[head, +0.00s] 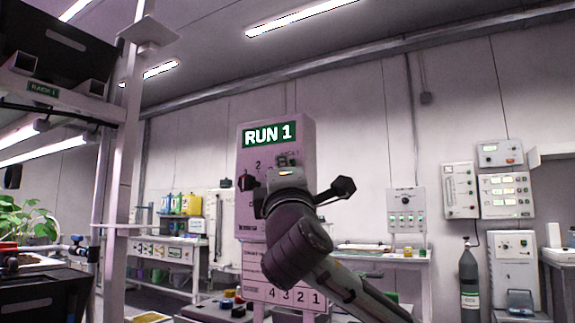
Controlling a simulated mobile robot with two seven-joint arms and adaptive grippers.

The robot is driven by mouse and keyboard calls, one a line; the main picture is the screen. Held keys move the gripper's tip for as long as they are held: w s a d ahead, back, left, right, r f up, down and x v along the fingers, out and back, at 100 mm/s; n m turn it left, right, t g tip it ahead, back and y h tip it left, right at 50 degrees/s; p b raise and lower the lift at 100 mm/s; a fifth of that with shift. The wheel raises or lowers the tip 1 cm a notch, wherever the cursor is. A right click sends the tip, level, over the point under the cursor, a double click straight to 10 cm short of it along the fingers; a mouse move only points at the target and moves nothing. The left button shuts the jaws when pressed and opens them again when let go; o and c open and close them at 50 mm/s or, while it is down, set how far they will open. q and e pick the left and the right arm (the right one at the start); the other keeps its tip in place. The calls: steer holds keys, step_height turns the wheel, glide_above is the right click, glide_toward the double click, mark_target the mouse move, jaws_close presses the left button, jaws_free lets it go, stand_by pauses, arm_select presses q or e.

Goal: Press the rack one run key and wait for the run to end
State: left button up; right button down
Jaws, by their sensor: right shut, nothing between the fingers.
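A pale upright panel (248,216) with a green "RUN 1" sign (270,134) at its top stands in the middle of the head view. My right gripper (287,163) is in front of this panel, below the sign, seen from behind, with its arm coming from the lower right. It is shut and empty. It covers much of the panel face, so the run key is hidden, and I cannot tell whether the gripper touches it. My left gripper is out of view.
A rack (108,170) labelled "RACK 1" stands at the left with green plants (28,222). A lower board (290,296) with large digits sits under the panel. Benches and wall instruments (505,195) line the back, with a gas cylinder (469,275) at right.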

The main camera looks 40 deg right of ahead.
steer(key=shift+s+a, duration=0.25)
steer(key=shift+a, duration=0.25)
steer(key=a, duration=0.1)
steer(key=s+a+p, duration=0.1)
steer(key=a, duration=0.1)
steer(key=s+a, duration=0.1)
steer(key=shift+a, duration=0.35)
stand_by(0.7)
